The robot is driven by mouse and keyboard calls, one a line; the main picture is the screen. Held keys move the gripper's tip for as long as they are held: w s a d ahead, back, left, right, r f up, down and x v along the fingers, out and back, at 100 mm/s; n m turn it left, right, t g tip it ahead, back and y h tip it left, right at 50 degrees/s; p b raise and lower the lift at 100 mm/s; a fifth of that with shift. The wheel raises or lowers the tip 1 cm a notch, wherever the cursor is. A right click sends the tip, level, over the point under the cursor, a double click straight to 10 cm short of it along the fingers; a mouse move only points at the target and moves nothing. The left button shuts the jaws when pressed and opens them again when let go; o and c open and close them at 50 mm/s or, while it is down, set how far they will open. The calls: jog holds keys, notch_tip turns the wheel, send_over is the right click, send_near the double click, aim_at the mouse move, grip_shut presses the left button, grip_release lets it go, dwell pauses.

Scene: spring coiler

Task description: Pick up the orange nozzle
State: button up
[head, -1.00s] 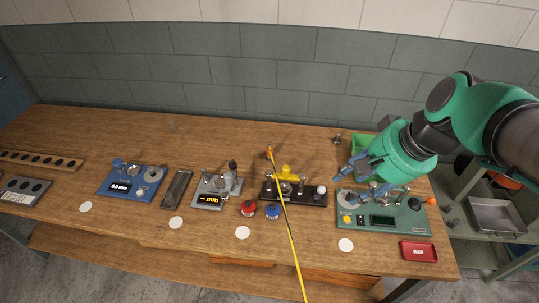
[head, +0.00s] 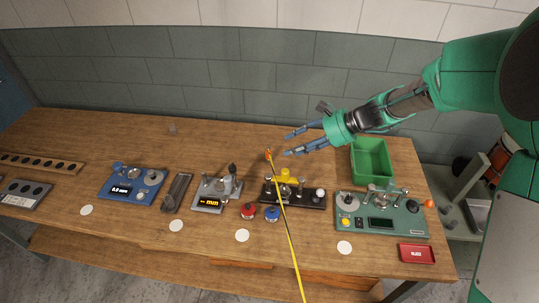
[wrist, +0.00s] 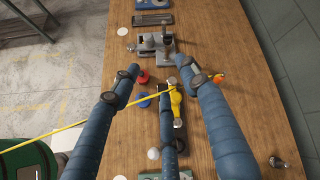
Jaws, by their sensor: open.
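The orange nozzle (head: 268,154) is a small piece at the far end of a thin yellow line that runs across the workbench toward the front. In the wrist view the orange nozzle (wrist: 218,76) shows just right of the right finger, partly hidden by it. My gripper (head: 289,144) is open and empty. In the head view its blue fingers point left, with their tips just right of the nozzle and apart from it. In the wrist view my gripper (wrist: 156,68) has its fingers spread over the bench.
A black fixture with a yellow part (head: 285,174) stands just in front of the nozzle. A grey gauge (head: 215,190), red knob (head: 248,210) and blue knob (head: 272,212) are nearby. A green bin (head: 371,160) and green device (head: 382,212) are right. The bench behind is mostly clear.

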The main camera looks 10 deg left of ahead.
jog(key=w+a+f+m+t+y, duration=0.1)
jog(key=w+a+f+m+y, duration=0.3)
jog(key=w+f, duration=0.7)
jog(key=m+t+p, duration=0.1)
jog(key=m+t, duration=0.3)
jog(key=m, duration=0.4)
send_near(270, 157)
jog(key=shift+w+a+f, duration=0.25)
jog(key=shift+w+a, duration=0.2)
jog(key=shift+a, duration=0.1)
jog(key=shift+a, duration=0.15)
jog(key=shift+x, duration=1)
jog(key=shift+x, duration=2.6)
jog(key=shift+s, duration=0.1)
grip_shut()
